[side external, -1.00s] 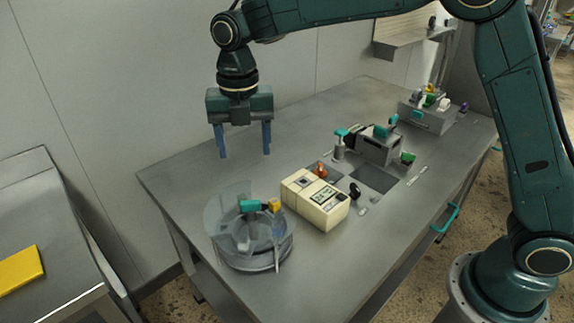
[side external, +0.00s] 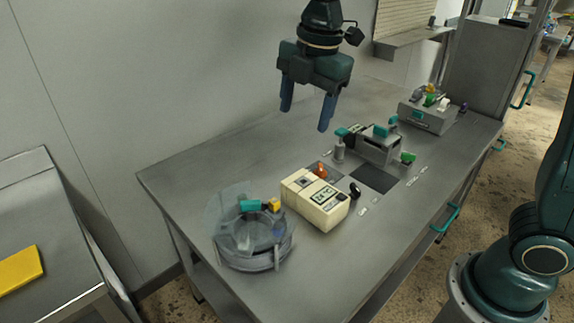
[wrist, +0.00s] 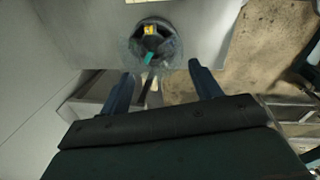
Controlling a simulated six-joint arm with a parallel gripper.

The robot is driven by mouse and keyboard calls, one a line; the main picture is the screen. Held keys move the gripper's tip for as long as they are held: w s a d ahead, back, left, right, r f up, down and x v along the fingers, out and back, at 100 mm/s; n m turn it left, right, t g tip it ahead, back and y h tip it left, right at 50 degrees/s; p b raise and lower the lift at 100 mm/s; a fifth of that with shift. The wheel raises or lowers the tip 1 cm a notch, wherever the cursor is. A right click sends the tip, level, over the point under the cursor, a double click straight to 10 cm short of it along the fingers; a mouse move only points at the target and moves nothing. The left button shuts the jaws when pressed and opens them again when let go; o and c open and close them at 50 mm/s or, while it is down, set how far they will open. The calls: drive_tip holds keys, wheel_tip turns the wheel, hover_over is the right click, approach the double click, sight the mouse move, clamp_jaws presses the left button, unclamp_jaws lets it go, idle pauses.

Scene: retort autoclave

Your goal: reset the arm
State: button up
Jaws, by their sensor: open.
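My gripper (side external: 307,112) is open and empty, with its two blue fingers apart. In the side view it hangs high above the back part of the steel table (side external: 205,165), clear of everything on it. In the wrist view my gripper (wrist: 165,85) shows both fingers spread with nothing between them. Beyond the fingertips lies the round autoclave pot (wrist: 155,42) with a teal part and a yellow part.
The round vessel (side external: 255,255) with a clear lid stands at the table's near left corner. A cream control box (side external: 315,198), a grey clamp-like device (side external: 378,145) and a grey box with coloured pieces (side external: 428,115) stand to its right. The table's back left is bare.

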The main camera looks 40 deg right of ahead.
drive_tip(key=s+d+m+t, duration=0.1)
drive_tip(key=s+d+m, duration=0.2)
drive_tip(key=s+m, duration=0.3)
drive_tip(key=s+d+f+m+t, duration=0.1)
drive_tip(key=s+d+m, duration=0.2)
drive_tip(key=s+m, duration=0.4)
drive_tip(key=s+d+m+t, duration=0.1)
drive_tip(key=s+d+m, duration=0.3)
drive_tip(key=s+m, duration=0.2)
drive_tip(key=shift+s+f+m+t, duration=0.2)
drive_tip(key=shift+s+m+t, duration=0.2)
drive_tip(key=shift+s, duration=0.8)
